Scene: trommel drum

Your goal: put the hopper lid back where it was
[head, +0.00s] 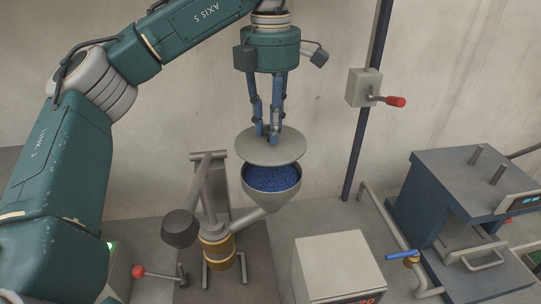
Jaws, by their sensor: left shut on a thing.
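The hopper lid (285,152) is a flat grey disc with a small dark knob on top. My left gripper (267,133) comes down from above with its blue fingers shut on the knob. The hopper (269,206) is a grey funnel filled with blue granules (272,178). The lid is above the hopper's mouth and covers its back part in the picture. Granules show below the lid's front edge, and the rim is open there. My right gripper is not in view.
A box with a red-knobbed lever (395,101) is on a dark post (366,110). A grey box (340,265) stands in front. A blue-handled valve (403,255) and a dark blue machine (465,185) are at right. A red-knobbed lever (139,271) is at lower left.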

